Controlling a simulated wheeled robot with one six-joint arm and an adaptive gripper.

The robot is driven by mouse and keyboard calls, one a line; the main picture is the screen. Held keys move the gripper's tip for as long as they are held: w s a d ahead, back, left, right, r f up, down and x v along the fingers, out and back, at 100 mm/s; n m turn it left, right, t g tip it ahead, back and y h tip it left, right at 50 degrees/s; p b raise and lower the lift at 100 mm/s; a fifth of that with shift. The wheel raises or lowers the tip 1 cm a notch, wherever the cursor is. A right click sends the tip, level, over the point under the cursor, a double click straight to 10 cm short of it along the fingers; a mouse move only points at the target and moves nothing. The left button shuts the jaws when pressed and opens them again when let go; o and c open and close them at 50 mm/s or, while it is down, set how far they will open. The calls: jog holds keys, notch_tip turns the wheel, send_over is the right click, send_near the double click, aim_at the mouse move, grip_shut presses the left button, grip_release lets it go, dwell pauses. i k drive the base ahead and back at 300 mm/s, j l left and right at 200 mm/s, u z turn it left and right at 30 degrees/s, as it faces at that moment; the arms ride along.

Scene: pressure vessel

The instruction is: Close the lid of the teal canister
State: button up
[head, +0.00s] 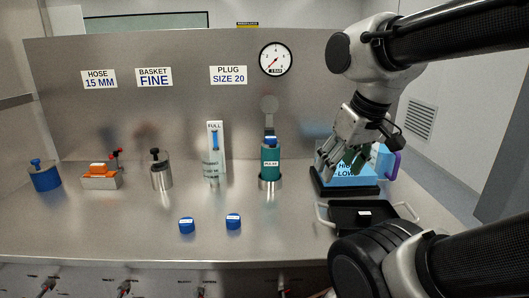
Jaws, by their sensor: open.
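The teal canister (270,163) stands upright near the back middle of the steel bench, in a round metal holder (270,183). A blue piece (270,141) sits at its top. A grey round disc on a narrow stem (269,104) stands upright just above and behind the canister; it looks like the lid swung up, though its hinge is too small to make out. My gripper (342,160) is to the right of the canister, apart from it, open and pointing down in front of a light-blue box. I see nothing between its fingers.
The light-blue box (345,181) with a purple handle stands right of the canister on a black base. A black tray (364,215) lies in front of it. Two blue caps (187,225) (233,221) lie at the front middle. A clear "FULL" gauge (214,150) stands left of the canister.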

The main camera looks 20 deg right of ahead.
aim_at(269, 104)
jog(key=j+z, duration=0.35)
jog(key=k+j+z, duration=0.2)
jog(key=j+z, duration=0.4)
jog(key=j, duration=0.45)
jog(key=j+z, duration=0.25)
jog(key=j, duration=0.5)
jog(key=l+u, duration=0.5)
jog(key=l, duration=0.8)
jog(key=i, duration=0.05)
